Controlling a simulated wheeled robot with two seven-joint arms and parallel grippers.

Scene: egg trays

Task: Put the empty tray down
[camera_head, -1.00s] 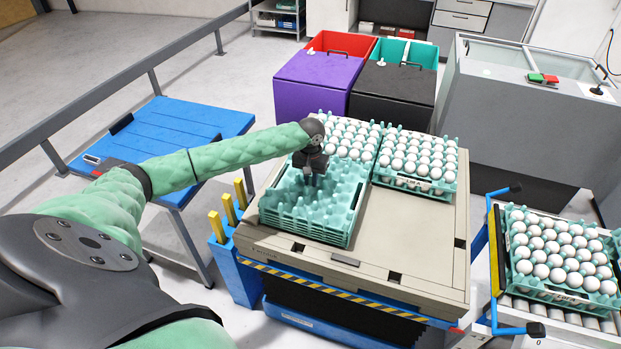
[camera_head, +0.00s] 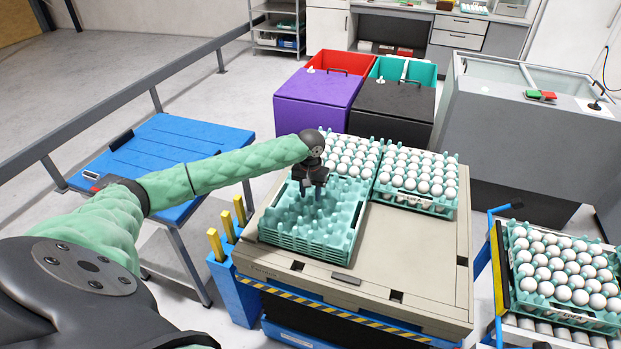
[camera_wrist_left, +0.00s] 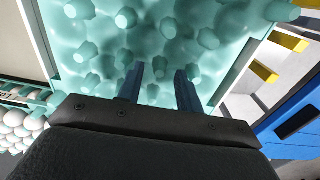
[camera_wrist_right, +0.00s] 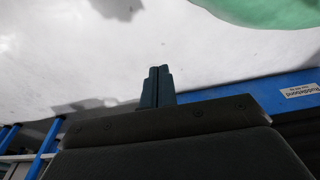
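A stack of empty teal egg trays (camera_head: 308,232) stands on the front left of the beige pallet top (camera_head: 400,245). My left gripper (camera_head: 313,192) is right above the top tray, near its back side. In the left wrist view the two fingers (camera_wrist_left: 160,85) are apart with nothing between them, over the teal pegs of the empty tray (camera_wrist_left: 205,40). My right gripper is outside the head view. In the right wrist view its fingers (camera_wrist_right: 156,85) are together and hold nothing, above a pale floor.
Trays full of white eggs stand behind (camera_head: 352,158) and to the right (camera_head: 416,180) of the empty stack. Another full tray (camera_head: 562,275) sits on a roller conveyor at right. A blue table (camera_head: 160,165) and yellow posts (camera_head: 227,225) are at left.

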